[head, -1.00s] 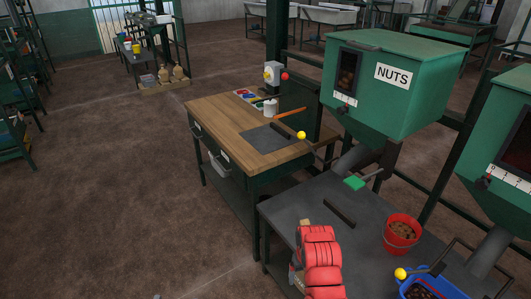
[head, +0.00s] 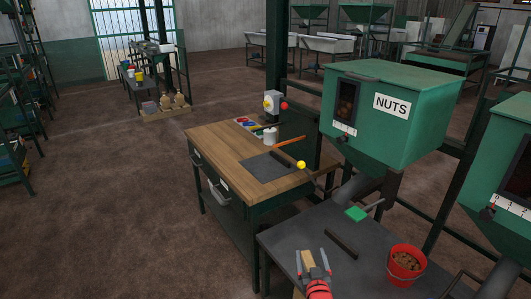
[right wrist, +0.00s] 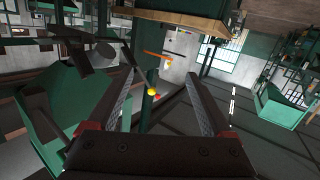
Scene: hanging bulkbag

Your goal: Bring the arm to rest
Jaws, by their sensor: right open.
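My right gripper (head: 313,268) is at the bottom of the head view, over the front part of the dark metal table (head: 292,234). Its two fingers are apart. In the right wrist view my right gripper (right wrist: 158,100) shows its fingers spread wide, with nothing between them but the distant room. My left gripper is in neither view.
A red bucket of brown pieces (head: 404,265) stands right of my gripper. A dark bar (head: 341,243) and a green block (head: 356,214) lie on the metal table. The green NUTS hopper (head: 385,110) hangs above. A wooden workbench (head: 230,143) stands behind; open floor (head: 100,220) lies left.

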